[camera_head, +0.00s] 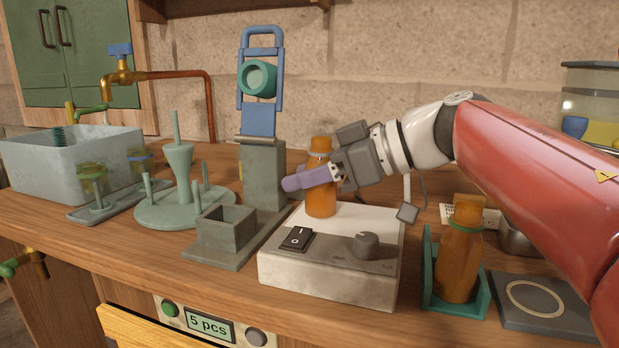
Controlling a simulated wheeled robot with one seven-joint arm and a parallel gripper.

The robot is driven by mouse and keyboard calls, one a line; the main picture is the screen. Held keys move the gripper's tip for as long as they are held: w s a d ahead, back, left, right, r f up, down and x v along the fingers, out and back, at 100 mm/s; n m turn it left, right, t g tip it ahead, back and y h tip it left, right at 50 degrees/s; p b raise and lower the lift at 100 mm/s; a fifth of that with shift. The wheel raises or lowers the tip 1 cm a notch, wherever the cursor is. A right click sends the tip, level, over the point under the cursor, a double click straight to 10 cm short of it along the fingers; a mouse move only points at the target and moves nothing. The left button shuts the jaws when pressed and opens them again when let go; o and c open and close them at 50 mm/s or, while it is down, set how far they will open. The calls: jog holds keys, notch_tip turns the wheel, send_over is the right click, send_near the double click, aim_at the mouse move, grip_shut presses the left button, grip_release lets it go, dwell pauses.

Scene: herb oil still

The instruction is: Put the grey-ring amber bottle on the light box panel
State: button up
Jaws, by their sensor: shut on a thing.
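An amber bottle (320,200) with an orange cap and a pale grey ring at its neck stands upright over the white top panel (352,219) of the light box (325,282). Its base appears at the panel's back left part; I cannot tell whether it touches or hovers just above. My gripper (312,177) reaches in from the right and is shut on this bottle, with a purple finger across its upper body. The light box has a black rocker switch (296,239) and a grey knob (365,244) along its front.
Another amber bottle (459,265), green-ringed, stands in a teal holder (484,297) to the right, beside a dark pad with a ring (541,303). A grey stand with a blue frame (262,165) rises behind left. A green pegged rack (183,203) and a grey basin (65,160) are farther left.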

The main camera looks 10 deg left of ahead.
jog(key=shift+f, duration=0.1)
jog(key=o, duration=1)
jog(key=shift+o, duration=0.2)
jog(key=shift+d+r, duration=0.3)
jog(key=shift+r, duration=0.05)
jog(key=p+v, duration=0.1)
jog(key=v, duration=1)
jog(key=shift+d, duration=0.2)
